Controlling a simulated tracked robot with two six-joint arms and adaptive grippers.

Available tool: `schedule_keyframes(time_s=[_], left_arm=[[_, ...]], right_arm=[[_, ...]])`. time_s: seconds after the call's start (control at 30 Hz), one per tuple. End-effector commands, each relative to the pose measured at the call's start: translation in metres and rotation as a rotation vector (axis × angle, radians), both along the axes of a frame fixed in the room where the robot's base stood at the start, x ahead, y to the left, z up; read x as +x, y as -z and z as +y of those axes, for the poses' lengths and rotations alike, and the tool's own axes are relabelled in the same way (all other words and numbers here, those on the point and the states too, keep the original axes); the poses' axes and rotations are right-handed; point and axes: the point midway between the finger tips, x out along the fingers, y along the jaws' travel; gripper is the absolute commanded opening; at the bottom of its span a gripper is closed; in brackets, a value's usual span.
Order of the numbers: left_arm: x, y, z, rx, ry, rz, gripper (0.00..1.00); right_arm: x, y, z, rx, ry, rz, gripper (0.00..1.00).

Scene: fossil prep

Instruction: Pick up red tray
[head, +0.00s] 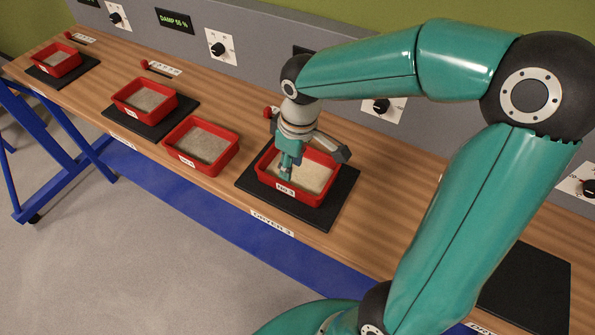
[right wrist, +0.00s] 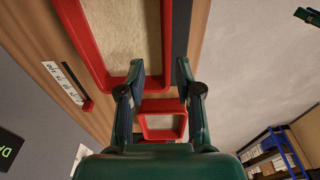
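A red tray (head: 309,198) with pale sand and a "NO 3" label sits on a black mat (head: 345,190) on the bench. My right gripper (head: 286,171) is down at the front side of this tray. In the right wrist view my right gripper (right wrist: 160,68) is open, one finger over the inside of the tray and the other outside its front wall (right wrist: 167,40). I cannot tell whether the fingers touch the wall.
A red tray (head: 179,154) of sand stands on bare wood to the left. Two more red trays (head: 135,107) (head: 54,67) sit on mats farther left. A grey panel with knobs (head: 218,48) runs along the back. An empty black mat (head: 535,285) lies at right.

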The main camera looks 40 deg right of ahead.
Motion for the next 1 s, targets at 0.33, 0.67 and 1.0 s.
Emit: schedule_keyframes(time_s=[0.33, 0.67, 1.0], left_arm=[[0.000, -0.002, 0.000, 0.000, 0.000, 0.000, 0.40], [0.000, -0.009, 0.000, 0.000, 0.000, 0.000, 0.40], [0.000, -0.008, 0.000, 0.000, 0.000, 0.000, 0.40]], right_arm=[[0.003, 0.028, 0.003, 0.000, 0.000, 0.002, 0.34], [0.010, 0.070, 0.011, 0.000, 0.000, 0.002, 0.34], [0.011, 0.074, 0.011, 0.000, 0.000, -0.001, 0.28]])
